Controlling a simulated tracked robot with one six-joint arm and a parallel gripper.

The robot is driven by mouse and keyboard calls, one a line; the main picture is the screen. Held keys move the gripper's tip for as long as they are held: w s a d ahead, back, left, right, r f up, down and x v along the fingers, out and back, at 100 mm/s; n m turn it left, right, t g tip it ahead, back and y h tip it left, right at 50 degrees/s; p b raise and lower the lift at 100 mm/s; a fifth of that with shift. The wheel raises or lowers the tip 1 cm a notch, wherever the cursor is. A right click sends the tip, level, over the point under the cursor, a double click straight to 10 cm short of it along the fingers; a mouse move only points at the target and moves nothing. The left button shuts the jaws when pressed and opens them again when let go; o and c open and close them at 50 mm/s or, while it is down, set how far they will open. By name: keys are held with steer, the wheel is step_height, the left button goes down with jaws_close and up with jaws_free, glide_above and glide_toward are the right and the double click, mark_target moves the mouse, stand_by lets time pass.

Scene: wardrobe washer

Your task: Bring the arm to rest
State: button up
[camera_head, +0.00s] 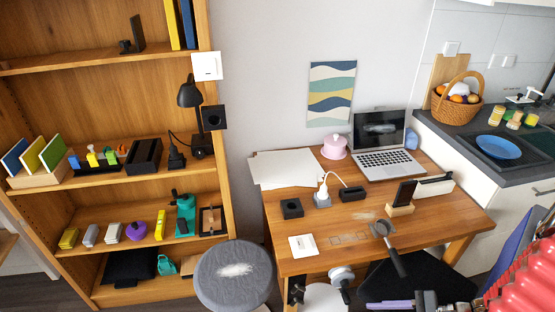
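A red ribbed part (525,268) at the lower right looks like a sleeve on my arm. Beside it at the bottom edge, a dark and metallic part with a lilac bar pointing left seems to be my gripper (385,304). It is partly cut off by the picture edge, and whether its fingers are open or shut does not show clearly. I see nothing clearly held in it. It shows in front of the floor and a black seat, below the front edge of the wooden desk (350,257).
The desk bears a laptop (385,160), papers (285,168), a phone stand (402,198) and a magnifier-like tool (385,235). A grey stool (235,277) stands left of it, before a filled bookshelf (100,65). A counter (455,130) with a fruit basket (457,108) is at right.

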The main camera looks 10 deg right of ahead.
steer(key=a+r+n+h, duration=0.3)
steer(key=a+r+n, duration=0.2)
steer(key=r+n, duration=0.2)
steer(key=w+a+r+n+h, duration=0.1)
steer(key=a+r+n+h, duration=0.3)
steer(key=r, duration=0.8)
steer(key=w+a+r+n+h, duration=0.1)
steer(key=a+r+n+h, duration=0.3)
steer(key=a+r+n, duration=0.3)
step_height(320, 180, up, 3)
steer(key=n, duration=0.2)
steer(key=shift+w+a+n, duration=0.2)
steer(key=shift+a+n, duration=0.1)
